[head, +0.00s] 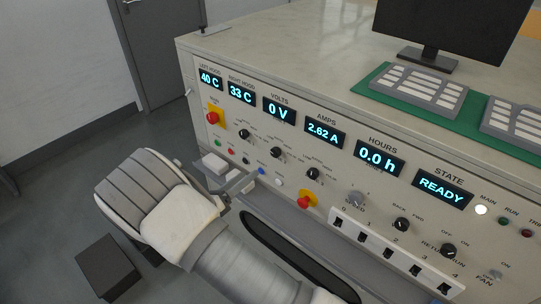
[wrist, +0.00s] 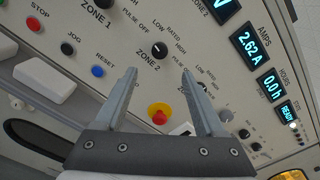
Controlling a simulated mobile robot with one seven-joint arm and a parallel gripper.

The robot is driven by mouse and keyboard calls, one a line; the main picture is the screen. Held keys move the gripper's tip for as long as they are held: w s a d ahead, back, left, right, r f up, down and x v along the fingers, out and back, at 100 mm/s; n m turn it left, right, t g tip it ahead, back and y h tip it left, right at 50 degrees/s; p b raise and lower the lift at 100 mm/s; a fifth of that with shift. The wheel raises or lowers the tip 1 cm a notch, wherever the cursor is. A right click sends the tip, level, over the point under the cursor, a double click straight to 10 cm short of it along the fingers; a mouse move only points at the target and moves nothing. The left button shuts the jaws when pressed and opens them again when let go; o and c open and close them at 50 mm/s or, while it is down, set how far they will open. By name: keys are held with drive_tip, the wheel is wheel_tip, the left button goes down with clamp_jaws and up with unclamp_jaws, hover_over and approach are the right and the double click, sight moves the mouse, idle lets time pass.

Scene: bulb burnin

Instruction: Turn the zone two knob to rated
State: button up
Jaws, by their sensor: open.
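The zone two knob (wrist: 160,49) is a small black knob with a white mark, on the sloping panel. In the wrist view it lies just beyond and between my open fingertips (wrist: 159,72), apart from them. In the head view the knob (head: 275,152) is the second black knob from the left. My gripper (head: 240,180) is open and empty in front of the panel, to the lower left of the knob.
A yellow and red emergency button (wrist: 159,113) shows between my fingers, and another (head: 213,118) sits at the panel's left. Push buttons run below the knobs, including a blue one (wrist: 98,71). The zone one knob (wrist: 133,9) is close by. Keyboards (head: 418,88) lie on top.

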sight(274, 154)
drive_tip(key=x, duration=1.1)
drive_tip(key=shift+w+d, duration=0.25)
drive_tip(key=shift+w, duration=0.05)
drive_tip(key=shift+c, duration=0.4)
clamp_jaws()
